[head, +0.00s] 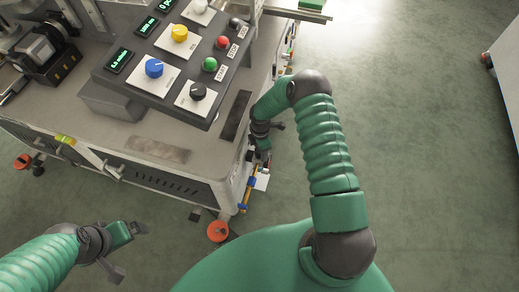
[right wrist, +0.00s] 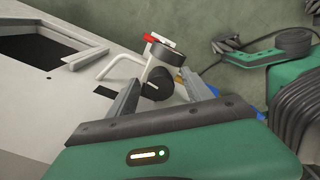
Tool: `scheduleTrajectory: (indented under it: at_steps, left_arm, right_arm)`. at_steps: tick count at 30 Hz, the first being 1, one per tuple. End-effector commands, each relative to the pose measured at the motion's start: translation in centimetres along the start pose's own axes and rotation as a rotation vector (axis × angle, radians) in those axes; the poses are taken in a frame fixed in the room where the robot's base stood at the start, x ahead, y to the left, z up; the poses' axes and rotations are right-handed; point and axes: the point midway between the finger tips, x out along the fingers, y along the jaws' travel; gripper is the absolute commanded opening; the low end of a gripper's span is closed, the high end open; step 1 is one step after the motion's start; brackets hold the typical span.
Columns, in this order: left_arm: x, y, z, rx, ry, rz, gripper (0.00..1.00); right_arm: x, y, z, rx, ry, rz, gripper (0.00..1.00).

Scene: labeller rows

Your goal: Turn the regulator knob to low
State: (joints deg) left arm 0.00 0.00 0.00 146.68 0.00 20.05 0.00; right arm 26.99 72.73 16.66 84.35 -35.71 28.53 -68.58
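A black cylindrical knob (right wrist: 157,84) below a round grey body (right wrist: 165,54) on the machine's side appears to be the regulator knob. My right gripper (right wrist: 160,82) is open, with one finger on each side of this knob; I cannot tell whether either finger touches it. In the head view my right gripper (head: 264,157) is low beside the machine's right side, and the knob cannot be made out there. No low mark is readable. My left gripper (head: 140,228) is in front of the machine, away from it; its finger opening is too small to judge.
The machine's top carries a control panel (head: 150,83) with coloured knobs, buttons and displays. A white bent handle (right wrist: 120,63) and a red part (right wrist: 151,38) are close to the knob. An orange caster foot (head: 218,231) stands below. The green floor (head: 420,130) at right is clear.

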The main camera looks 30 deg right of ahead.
Motion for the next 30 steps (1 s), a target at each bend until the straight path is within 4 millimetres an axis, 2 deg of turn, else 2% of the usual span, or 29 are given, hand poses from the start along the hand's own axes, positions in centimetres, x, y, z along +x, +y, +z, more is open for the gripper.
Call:
scheduleTrajectory:
  at_steps: [8, 11, 14, 24, 27, 30]
  left_arm:
    - [-0.1, 0.0, 0.0, 0.000, 0.000, 0.000, 1.00]
    - [-0.5, 0.0, -0.1, 0.000, 0.000, 0.000, 1.00]
    - [-1.1, 0.0, -0.3, 0.000, 0.000, 0.000, 1.00]
    - [-3.5, 0.0, -0.8, 0.000, 0.000, 0.000, 1.00]
    - [-3.9, 0.0, -0.9, 0.000, 0.000, 0.000, 1.00]
    - [-4.0, 0.0, -0.9, 0.000, 0.000, 0.000, 1.00]
  right_arm:
    - [-0.3, 0.1, -0.2, -0.001, 0.003, 0.004, 0.59]
    - [-1.3, 0.2, -0.2, 0.000, 0.004, 0.005, 0.59]
    - [-3.6, 0.2, -0.2, -0.001, 0.004, 0.006, 0.59]
    - [-13.3, 0.2, 0.1, 0.001, 0.004, 0.005, 0.59]
    - [-15.3, 0.2, 0.1, 0.000, 0.004, 0.004, 0.59]
    - [-16.4, 0.2, 0.1, 0.000, 0.004, 0.002, 0.59]
